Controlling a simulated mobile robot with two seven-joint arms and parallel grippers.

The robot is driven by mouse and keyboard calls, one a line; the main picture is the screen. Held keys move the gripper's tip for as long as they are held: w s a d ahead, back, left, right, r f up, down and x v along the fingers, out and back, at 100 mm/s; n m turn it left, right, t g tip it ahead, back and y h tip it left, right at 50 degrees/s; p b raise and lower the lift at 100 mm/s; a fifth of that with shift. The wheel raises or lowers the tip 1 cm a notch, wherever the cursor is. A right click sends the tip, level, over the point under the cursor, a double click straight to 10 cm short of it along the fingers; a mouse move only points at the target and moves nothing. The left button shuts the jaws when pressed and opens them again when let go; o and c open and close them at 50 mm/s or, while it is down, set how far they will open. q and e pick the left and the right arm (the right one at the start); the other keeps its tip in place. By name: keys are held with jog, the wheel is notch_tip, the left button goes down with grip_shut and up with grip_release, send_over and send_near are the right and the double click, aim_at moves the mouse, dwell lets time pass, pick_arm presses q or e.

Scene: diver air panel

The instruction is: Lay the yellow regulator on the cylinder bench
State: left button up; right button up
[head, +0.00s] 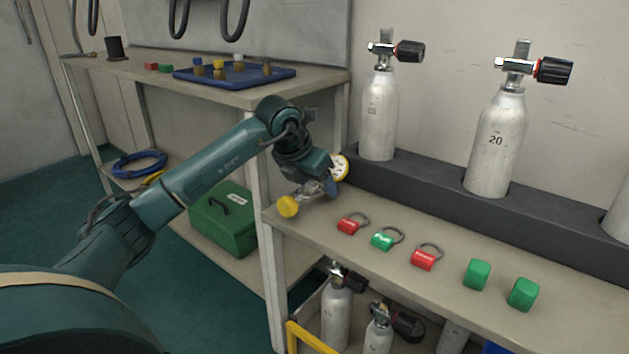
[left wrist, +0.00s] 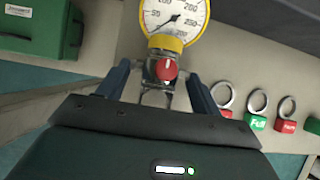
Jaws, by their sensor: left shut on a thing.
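The yellow regulator (head: 288,206) is at the left end of the cylinder bench (head: 440,228). It has a yellow knob and a yellow-rimmed white gauge, partly behind my gripper in the head view. My left gripper (head: 322,188) is shut on the regulator's metal body. In the left wrist view the regulator (left wrist: 181,41) sits between the fingers (left wrist: 160,88), with its dial and a red knob facing the camera. Whether the regulator touches the bench top or hangs just above it, I cannot tell. My right gripper is not in view.
Red and green ringed tags (head: 382,241) and green blocks (head: 477,274) lie along the bench front. Grey cylinders (head: 379,115) stand in a dark rack (head: 430,187) behind. A side table (head: 130,72) holds a blue tray (head: 235,82). A green case (head: 222,220) sits below.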

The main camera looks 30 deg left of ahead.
pick_arm(q)
jog(key=shift+f, duration=0.3)
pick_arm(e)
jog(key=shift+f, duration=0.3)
pick_arm(q)
jog(key=o, duration=1.3)
jog(key=shift+o, duration=1.1)
jog(key=shift+f, duration=0.2)
jog(key=shift+p+v, duration=0.3)
jog(key=shift+v, duration=0.85)
jog(key=shift+p+v, duration=0.35)
jog(key=shift+v, duration=0.55)
jog(key=p+v, duration=0.2)
jog(key=v, duration=0.7)
jog(key=shift+p, duration=0.35)
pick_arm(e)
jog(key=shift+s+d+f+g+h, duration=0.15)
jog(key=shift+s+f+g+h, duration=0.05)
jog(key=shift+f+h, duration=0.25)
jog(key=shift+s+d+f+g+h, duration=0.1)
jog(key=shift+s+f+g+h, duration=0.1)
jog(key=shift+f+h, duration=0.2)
